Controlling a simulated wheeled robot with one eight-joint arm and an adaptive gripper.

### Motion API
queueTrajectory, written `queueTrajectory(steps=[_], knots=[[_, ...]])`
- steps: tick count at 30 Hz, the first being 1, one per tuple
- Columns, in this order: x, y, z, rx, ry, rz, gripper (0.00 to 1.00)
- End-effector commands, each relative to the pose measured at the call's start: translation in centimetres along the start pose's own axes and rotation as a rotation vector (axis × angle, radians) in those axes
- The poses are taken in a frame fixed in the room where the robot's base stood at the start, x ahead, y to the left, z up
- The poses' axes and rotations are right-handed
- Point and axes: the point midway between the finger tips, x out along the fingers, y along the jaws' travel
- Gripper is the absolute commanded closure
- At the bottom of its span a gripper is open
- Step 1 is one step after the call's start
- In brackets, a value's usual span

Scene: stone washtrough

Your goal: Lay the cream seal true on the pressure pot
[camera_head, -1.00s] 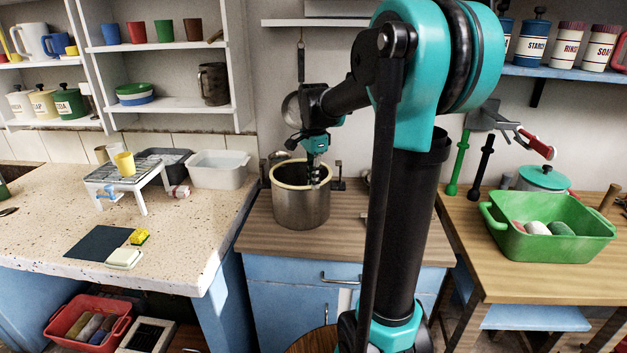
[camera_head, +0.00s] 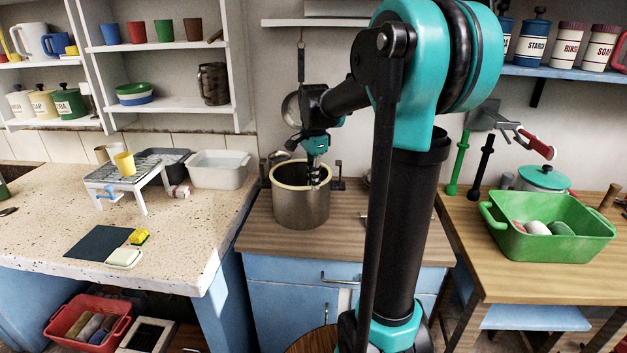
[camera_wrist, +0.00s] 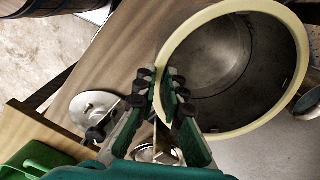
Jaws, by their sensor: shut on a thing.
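The pressure pot (camera_head: 301,208) is a steel pot standing upright on the wooden counter, its dark inside open in the wrist view (camera_wrist: 215,75). The cream seal (camera_head: 287,184) is a flat ring at the pot's mouth; in the wrist view (camera_wrist: 245,129) it runs around the opening. I cannot tell whether it rests fully on the rim or sits slightly above it. My gripper (camera_head: 313,181) points down at the seal's right side in the head view. In the wrist view (camera_wrist: 163,88) its fingers are shut on the ring's left part, hiding a short stretch.
A metal lid-like disc with a dark knob (camera_wrist: 92,106) lies beside the pot in the wrist view. A green tub (camera_head: 549,240) stands on the right table. A white basin (camera_head: 218,170) and small white rack (camera_head: 125,178) are on the left counter. Bare wood lies before the pot.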

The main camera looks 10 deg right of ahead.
Motion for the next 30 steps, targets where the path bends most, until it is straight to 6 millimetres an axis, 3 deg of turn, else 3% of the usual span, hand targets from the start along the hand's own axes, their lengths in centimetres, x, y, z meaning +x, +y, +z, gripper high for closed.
queueTrajectory(steps=[8,9,14,21,26,30], knots=[[0.00,0.00,0.00,0.000,0.000,0.000,1.00],[-0.01,0.00,0.00,0.000,0.000,0.000,0.88],[-0.01,0.00,0.00,0.000,0.000,0.000,0.69],[-0.01,0.00,0.00,0.000,0.000,0.000,0.65],[-0.01,0.00,0.00,0.000,0.000,0.000,0.46],[-0.01,0.00,0.00,0.000,0.000,0.000,0.46]])
